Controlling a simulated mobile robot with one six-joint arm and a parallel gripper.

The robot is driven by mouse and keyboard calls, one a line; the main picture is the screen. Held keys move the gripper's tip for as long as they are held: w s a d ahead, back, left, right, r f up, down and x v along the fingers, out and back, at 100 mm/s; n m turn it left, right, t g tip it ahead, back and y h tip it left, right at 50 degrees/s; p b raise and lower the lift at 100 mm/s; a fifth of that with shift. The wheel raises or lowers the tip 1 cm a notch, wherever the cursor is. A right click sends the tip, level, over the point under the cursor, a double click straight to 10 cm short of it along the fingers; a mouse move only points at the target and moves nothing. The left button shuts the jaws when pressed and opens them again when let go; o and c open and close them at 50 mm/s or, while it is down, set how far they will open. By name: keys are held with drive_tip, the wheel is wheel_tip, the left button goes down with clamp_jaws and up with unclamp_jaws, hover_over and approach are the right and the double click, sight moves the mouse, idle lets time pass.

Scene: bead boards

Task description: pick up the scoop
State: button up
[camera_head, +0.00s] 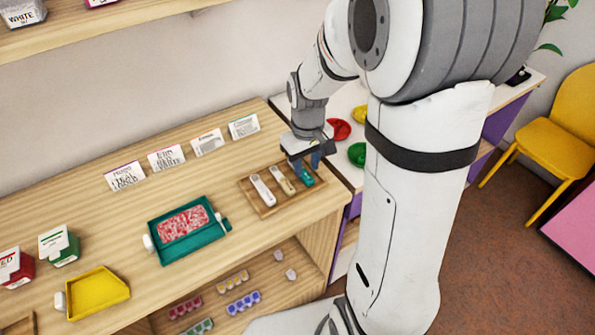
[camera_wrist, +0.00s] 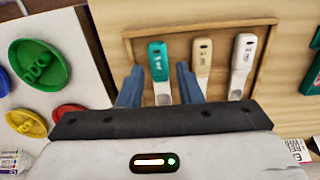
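Three scoops lie side by side in a shallow wooden tray (camera_head: 262,214) on the shelf top: a teal one (camera_head: 307,180), a beige one (camera_head: 282,181) and a white one (camera_head: 262,190). The wrist view shows the teal scoop (camera_wrist: 157,62), the beige one (camera_wrist: 201,58) and the white one (camera_wrist: 242,60), with pale metallic lower ends. My gripper (camera_head: 306,164) is over the right end of the tray. In the wrist view its blue fingers are apart (camera_wrist: 159,80), one on each side of the teal scoop, with gaps; contact is not visible.
A teal tray of red-and-white beads (camera_head: 218,232) and a yellow scoop-like tray (camera_head: 98,292) stand to the left. Label cards (camera_head: 167,158) line the back. Red (camera_head: 340,129) and green (camera_head: 357,154) round dishes sit on the white surface at right.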

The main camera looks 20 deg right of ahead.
sight(307, 177)
wheel_tip(307, 177, down, 4)
drive_tip(key=shift+d+r, duration=0.1)
drive_tip(key=shift+r, duration=0.1)
clamp_jaws()
